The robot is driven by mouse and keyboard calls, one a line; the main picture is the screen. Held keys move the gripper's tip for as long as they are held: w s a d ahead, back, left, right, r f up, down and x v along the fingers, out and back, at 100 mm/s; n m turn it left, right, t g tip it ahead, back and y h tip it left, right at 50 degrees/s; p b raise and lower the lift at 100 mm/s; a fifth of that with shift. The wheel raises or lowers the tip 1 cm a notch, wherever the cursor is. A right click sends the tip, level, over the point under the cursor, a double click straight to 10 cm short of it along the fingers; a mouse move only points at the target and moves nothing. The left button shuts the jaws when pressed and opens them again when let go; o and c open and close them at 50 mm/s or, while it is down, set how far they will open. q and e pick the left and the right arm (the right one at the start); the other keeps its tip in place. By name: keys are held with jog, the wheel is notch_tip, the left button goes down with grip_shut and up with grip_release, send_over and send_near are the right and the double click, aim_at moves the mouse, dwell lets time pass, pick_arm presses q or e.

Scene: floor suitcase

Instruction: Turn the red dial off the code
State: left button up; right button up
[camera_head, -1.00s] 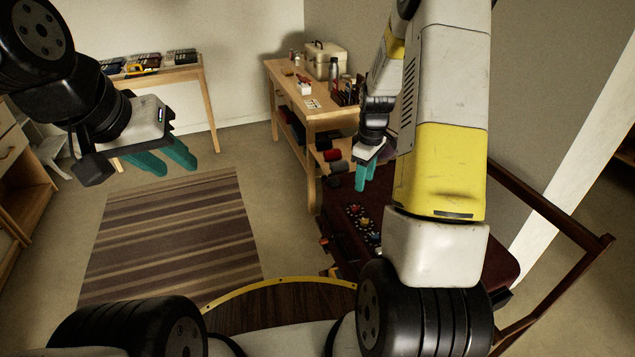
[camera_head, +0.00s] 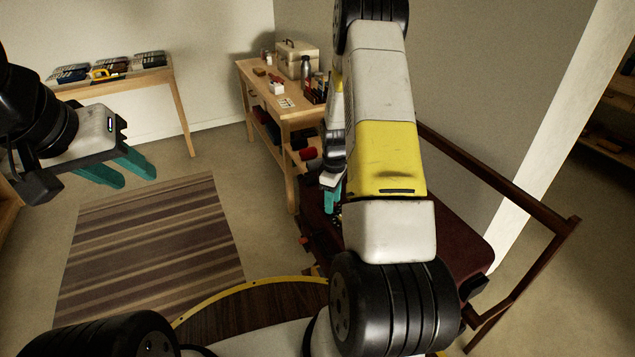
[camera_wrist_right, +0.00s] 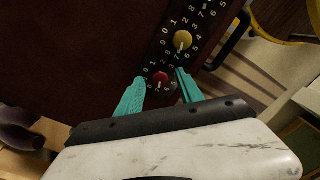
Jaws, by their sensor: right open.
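The red dial (camera_wrist_right: 161,79) is on the dark dial strip of the dark red suitcase (camera_wrist_right: 85,45), with white numbers around it, in the right wrist view. A yellow dial (camera_wrist_right: 182,40) is further up the same strip. My right gripper (camera_wrist_right: 162,90) is open, its teal fingers on either side of the red dial; I cannot tell whether they touch it. In the head view my right gripper (camera_head: 331,199) is low over the suitcase (camera_head: 460,225), and my arm hides most of the dials. My left gripper (camera_head: 128,172) is open and empty above the rug.
A wooden workbench (camera_head: 290,112) with a case, bottles and small items stands behind the suitcase. A striped rug (camera_head: 150,250) covers free floor at left. A wooden table (camera_head: 150,75) with boxes stands at the back wall. A dark wooden rail (camera_head: 500,185) runs at right.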

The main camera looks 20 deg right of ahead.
grip_shut()
dwell(0.3)
jog(key=m, duration=0.3)
jog(key=shift+m, duration=0.4)
jog(key=m, duration=0.3)
jog(key=shift+m, duration=0.4)
jog(key=m, duration=0.6)
jog(key=shift+m, duration=0.4)
